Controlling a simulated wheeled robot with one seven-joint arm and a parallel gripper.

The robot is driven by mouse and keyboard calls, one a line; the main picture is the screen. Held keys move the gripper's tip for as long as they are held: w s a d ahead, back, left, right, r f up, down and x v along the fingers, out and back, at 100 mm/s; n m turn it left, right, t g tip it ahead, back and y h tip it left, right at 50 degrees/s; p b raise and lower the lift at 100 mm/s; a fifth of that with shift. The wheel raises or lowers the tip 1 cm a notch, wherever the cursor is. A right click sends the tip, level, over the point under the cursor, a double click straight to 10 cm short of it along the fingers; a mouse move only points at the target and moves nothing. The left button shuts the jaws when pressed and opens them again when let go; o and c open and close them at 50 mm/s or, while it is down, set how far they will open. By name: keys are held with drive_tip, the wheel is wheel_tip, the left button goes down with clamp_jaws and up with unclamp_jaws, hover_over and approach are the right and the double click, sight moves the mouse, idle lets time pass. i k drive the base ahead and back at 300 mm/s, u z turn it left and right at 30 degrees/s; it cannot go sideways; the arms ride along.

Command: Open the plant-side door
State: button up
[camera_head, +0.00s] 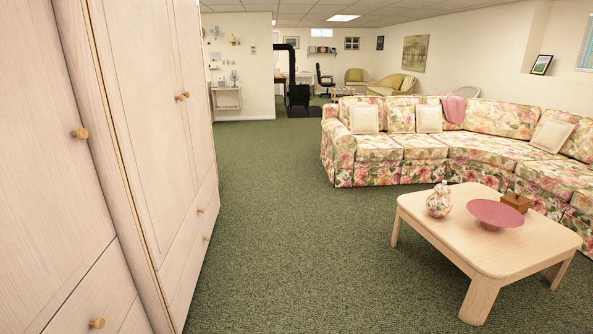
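Light wooden wardrobes line the left side, with all visible doors shut. The nearest door (40,200) has one round wooden knob (80,133) near its right edge. Beyond it, a second wardrobe has two doors, a wide nearer door (142,150) and a narrow farther door (192,50). Their knobs (180,97) sit side by side where the doors meet. Drawers with knobs lie below the doors. I see no plant, so I cannot tell which door is the plant-side one. My gripper is not in view.
Green carpet (262,230) is clear in front of the wardrobes. A low wooden table (450,222) with a vase, pink bowl and small wooden box stands at right. A floral sofa (375,170) is behind it. A black stove (298,95) stands far back.

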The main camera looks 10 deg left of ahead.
sight(132, 40)
drive_tip(key=u, duration=0.55)
drive_tip(key=i, duration=0.8)
drive_tip(key=u, duration=0.9)
drive_tip(key=i, duration=0.5)
drive_tip(key=z, duration=0.6)
drive_tip(key=i, duration=0.9)
drive_tip(key=z, duration=0.25)
drive_tip(key=i, duration=1.2)
drive_tip(key=u, duration=0.65)
